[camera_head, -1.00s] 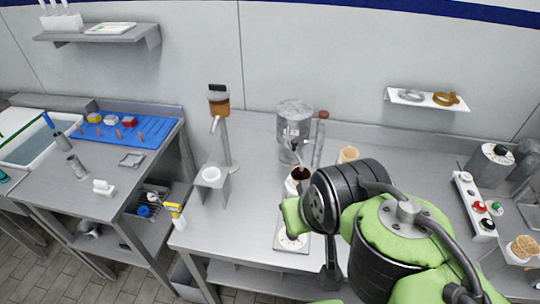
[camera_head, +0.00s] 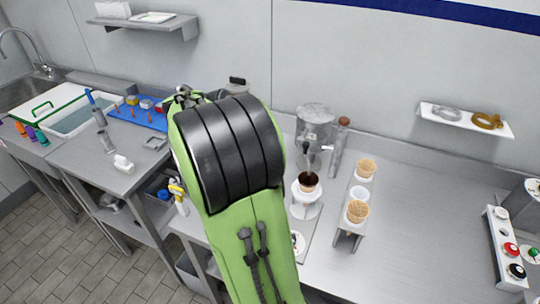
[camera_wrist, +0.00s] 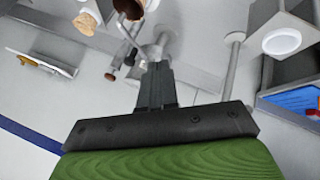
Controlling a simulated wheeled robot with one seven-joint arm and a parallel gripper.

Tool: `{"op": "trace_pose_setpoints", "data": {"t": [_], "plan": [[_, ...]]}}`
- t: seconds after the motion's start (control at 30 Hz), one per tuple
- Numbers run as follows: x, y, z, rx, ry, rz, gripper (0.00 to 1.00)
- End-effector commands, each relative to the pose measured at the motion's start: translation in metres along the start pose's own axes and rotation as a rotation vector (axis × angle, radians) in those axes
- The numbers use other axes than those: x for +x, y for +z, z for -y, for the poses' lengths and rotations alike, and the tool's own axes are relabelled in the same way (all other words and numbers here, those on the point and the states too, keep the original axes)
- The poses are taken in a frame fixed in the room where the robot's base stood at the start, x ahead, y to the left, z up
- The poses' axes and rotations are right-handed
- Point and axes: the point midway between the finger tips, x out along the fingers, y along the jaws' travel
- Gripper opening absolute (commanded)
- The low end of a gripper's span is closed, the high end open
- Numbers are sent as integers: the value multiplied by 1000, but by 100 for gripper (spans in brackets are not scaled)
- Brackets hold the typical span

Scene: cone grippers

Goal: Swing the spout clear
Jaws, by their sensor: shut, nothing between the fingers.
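A metal urn (camera_head: 315,125) stands at the back of the counter, with a thin spout (camera_head: 309,160) coming down in front of it. Below the spout, a cone dripper with dark grounds (camera_head: 307,182) sits on a white holder. In the wrist view the urn (camera_wrist: 160,50) is just past my fingertips, and the dark-filled dripper (camera_wrist: 130,8) is at the top edge. My gripper (camera_wrist: 157,68) is shut and empty, pointing toward the urn; I cannot tell whether it touches anything. In the head view my arm hides my gripper.
A brown-knobbed cylinder (camera_head: 340,145) is beside the urn. A stand with a white cup (camera_wrist: 282,41) shows in the wrist view. The right counter (camera_head: 425,215) is mostly bare.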

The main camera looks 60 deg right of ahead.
Motion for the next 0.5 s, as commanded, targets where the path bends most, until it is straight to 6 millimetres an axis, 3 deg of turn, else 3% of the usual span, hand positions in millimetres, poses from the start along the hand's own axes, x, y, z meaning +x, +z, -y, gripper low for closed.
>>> {"op": "trace_pose_setpoints", "data": {"t": [0.33, 0.5], "plan": [[2, 0, -1, 1, 3, 1, 0], [28, 2, -1, 2, 4, 6, 0]]}}
